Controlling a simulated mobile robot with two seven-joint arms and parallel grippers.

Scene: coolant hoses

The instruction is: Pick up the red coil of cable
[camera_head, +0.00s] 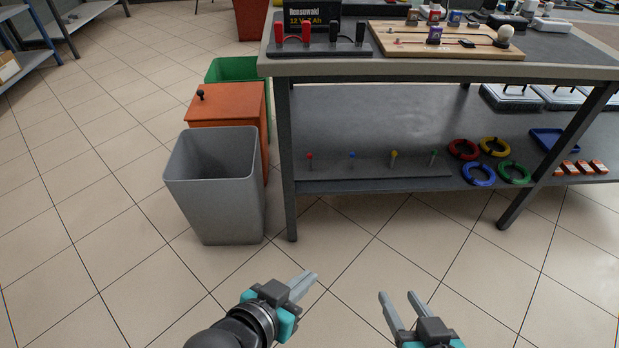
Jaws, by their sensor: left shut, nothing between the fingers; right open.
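The red coil of cable (463,157) lies on the lower shelf (370,120) of the workbench, at the back left of a group of coils. A yellow coil (495,139) is at its right, a blue coil (478,180) in front of it, and a green coil (514,179) at the front right. My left gripper (310,281) is shut and empty, over the floor in front of the bench. My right gripper (397,298) is open and empty, also over the floor, well short of the coils.
A strip with colored pegs (370,165) lies left of the coils. The tabletop (560,52) overhangs the shelf. Bench legs (290,200) and a grey bin (215,195) stand left. Floor in front is clear.

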